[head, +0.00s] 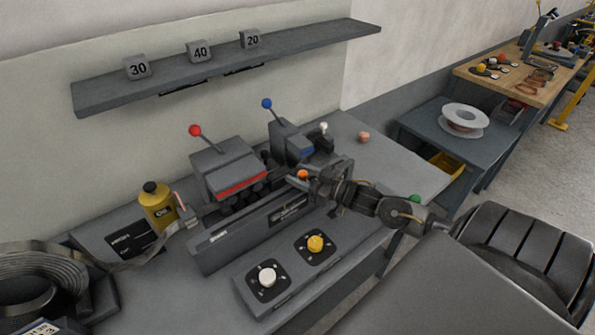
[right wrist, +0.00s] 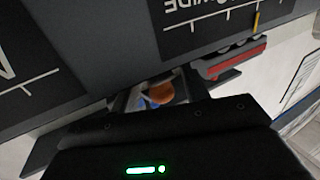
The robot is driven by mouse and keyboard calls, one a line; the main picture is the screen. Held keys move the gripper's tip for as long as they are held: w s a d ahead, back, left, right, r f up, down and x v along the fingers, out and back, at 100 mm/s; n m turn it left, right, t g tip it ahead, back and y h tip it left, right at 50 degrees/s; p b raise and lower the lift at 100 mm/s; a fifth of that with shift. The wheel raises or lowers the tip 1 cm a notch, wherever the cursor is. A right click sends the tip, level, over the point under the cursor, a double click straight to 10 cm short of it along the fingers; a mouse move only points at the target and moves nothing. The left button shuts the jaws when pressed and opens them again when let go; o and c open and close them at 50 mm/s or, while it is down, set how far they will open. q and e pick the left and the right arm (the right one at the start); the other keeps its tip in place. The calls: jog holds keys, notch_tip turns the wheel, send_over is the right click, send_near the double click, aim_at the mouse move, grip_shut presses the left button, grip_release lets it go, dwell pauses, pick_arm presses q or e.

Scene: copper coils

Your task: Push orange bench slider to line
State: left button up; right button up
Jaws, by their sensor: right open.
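The orange slider knob (head: 302,174) sits at the right end of the grey bench unit (head: 240,237), close to the blue-marked machine. My right gripper (head: 314,180) is at the knob, with its arm coming in from the right. In the right wrist view the round orange knob (right wrist: 160,93) shows between the open fingers (right wrist: 158,99); I cannot tell whether they touch it. The same view shows dark scale panels with white tick lines (right wrist: 215,27) and one yellow mark (right wrist: 256,21). My left gripper is not in view.
A machine with a red lever (head: 195,131) and one with a blue lever (head: 267,104) stand behind the unit. A panel with a white knob (head: 267,277) and a yellow knob (head: 315,243) lies in front. A yellow bottle (head: 158,205) and metal coil (head: 40,275) are left.

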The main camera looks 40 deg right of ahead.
jog(key=shift+w+a, duration=0.25)
jog(key=shift+w, duration=0.4)
jog(key=shift+c, duration=0.5)
grip_shut()
